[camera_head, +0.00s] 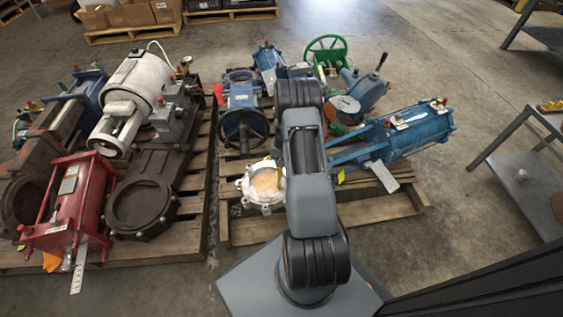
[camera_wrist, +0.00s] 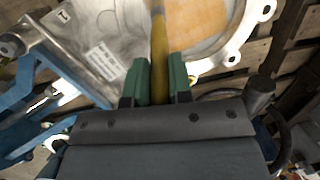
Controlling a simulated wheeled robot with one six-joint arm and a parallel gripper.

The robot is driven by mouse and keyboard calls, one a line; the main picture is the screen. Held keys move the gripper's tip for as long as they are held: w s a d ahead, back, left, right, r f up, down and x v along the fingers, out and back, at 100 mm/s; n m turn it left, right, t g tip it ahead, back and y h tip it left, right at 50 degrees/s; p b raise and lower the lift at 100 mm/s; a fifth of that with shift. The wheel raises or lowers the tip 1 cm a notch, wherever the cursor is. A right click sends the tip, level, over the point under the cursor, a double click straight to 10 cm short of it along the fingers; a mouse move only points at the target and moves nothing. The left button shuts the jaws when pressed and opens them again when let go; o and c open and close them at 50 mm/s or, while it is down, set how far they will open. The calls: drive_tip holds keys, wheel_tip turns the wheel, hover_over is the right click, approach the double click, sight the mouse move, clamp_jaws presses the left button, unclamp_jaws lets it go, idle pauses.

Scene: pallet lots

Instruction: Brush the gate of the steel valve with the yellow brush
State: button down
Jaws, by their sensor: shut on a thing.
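The steel valve shows in the head view as a pale flanged ring (camera_head: 243,184) on the right pallet, attached to a blue actuator. Its gate (camera_head: 266,184) is a tan face inside the ring. In the wrist view the pale flange (camera_wrist: 236,45) and the tan gate (camera_wrist: 203,20) fill the upper right. My gripper (camera_wrist: 158,78) is shut on the yellow brush (camera_wrist: 159,45), with a green finger on each side of its handle. The handle points toward the valve face. The brush head is not clear, so contact cannot be told. My arm hides the gripper in the head view.
A blue actuator (camera_head: 415,130) extends right over the pallet (camera_head: 400,205). A blue handwheel valve (camera_head: 240,105) and a green wheel (camera_head: 327,48) stand behind. Red (camera_head: 75,205) and white (camera_head: 130,95) actuators crowd the left pallet. A metal table (camera_head: 525,175) stands right; floor between is clear.

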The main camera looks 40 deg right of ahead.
drive_tip(key=a, duration=0.3)
drive_tip(key=shift+w+f, duration=0.15)
drive_tip(key=shift+w, duration=0.05)
idle(1.9)
wheel_tip(320, 180, up, 6)
drive_tip(key=p, duration=0.4)
drive_tip(key=shift+a, duration=0.15)
drive_tip(key=shift+w, duration=0.1)
idle(0.3)
drive_tip(key=shift+a+r+p, duration=0.1)
drive_tip(key=shift+r+p, duration=1.15)
drive_tip(key=shift+r, duration=0.25)
